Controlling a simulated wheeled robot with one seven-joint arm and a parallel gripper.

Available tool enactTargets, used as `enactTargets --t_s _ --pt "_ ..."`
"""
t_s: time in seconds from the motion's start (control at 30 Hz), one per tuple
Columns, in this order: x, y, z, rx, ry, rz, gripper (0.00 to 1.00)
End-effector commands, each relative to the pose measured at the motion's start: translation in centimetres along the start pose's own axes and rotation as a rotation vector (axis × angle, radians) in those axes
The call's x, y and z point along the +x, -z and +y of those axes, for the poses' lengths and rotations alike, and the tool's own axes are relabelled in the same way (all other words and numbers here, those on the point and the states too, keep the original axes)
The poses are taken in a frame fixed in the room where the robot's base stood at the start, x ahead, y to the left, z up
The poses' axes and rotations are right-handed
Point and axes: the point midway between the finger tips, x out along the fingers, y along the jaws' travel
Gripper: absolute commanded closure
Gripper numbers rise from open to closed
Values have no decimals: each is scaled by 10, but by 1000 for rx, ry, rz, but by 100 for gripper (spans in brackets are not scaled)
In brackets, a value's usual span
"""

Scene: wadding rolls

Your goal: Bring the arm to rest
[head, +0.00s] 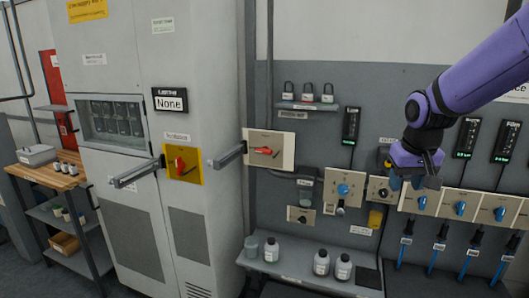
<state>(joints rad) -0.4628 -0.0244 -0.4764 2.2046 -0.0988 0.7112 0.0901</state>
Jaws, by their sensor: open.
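My purple arm (480,75) reaches in from the upper right of the head view. My gripper (414,182) hangs at its end, fingers pointing down, in front of the grey wall panel. It is open, and I see nothing held in it. It covers part of the panel near a row of blue knobs; one blue knob (422,203) shows just below it. I cannot tell whether the gripper touches the panel.
A grey cabinet (165,215) stands left of centre, with a yellow switch plate (183,164). A cream plate with a red handle (266,150) is beside it. A wooden bench (50,177) is far left.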

Motion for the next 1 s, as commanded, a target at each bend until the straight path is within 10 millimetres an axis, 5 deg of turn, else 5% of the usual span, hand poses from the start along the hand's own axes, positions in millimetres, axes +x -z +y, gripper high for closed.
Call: enactTargets --t_s 0.5,0.8,1.0 --pt "-104 -126 6 0 117 126 55" --pt "-128 -194 -2 -18 82 195 55" --pt "-131 -212 -6 -23 63 211 55"
